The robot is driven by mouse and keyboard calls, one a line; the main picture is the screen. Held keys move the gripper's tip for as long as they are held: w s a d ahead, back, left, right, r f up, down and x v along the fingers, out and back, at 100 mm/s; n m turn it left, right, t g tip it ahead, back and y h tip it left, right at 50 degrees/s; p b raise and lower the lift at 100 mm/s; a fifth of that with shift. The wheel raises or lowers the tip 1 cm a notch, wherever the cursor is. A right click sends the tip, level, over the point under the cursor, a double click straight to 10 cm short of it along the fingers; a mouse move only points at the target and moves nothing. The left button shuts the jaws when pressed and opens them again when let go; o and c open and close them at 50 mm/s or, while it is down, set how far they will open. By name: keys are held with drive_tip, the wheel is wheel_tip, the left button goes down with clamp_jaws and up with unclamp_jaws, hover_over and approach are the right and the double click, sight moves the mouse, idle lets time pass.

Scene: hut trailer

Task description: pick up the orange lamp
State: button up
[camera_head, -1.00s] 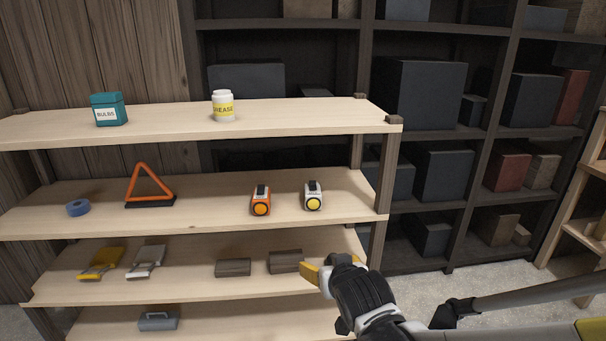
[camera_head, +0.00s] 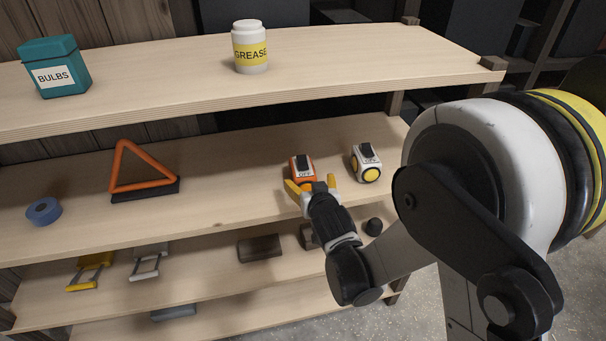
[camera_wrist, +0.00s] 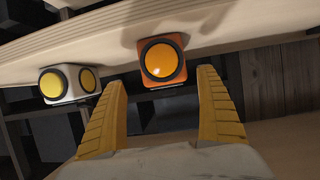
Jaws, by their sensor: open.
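The orange lamp (camera_head: 302,168) stands on the second shelf from the top, with a dark top switch. In the wrist view its front, an orange-yellow round lens in a black ring, faces me, and the orange lamp (camera_wrist: 162,60) sits just beyond and between the fingertips. My gripper (camera_head: 311,187) is open, its yellow fingers at the front of the lamp, partly hiding it in the head view. In the wrist view my gripper (camera_wrist: 162,84) has its two fingers spread wide with nothing between them.
A white lamp with a yellow lens (camera_head: 367,163) stands close to the right of the orange one. The upper shelf (camera_head: 160,95) overhangs, carrying a bulbs box (camera_head: 55,68) and grease jar (camera_head: 250,48).

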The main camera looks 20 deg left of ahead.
sight(303, 173)
drive_tip(key=b+x, duration=0.1)
drive_tip(key=x, duration=0.2)
drive_tip(key=b+x, duration=0.1)
drive_tip(key=x, duration=0.3)
drive_tip(key=shift+a, duration=0.35)
drive_tip(key=c, duration=1.5)
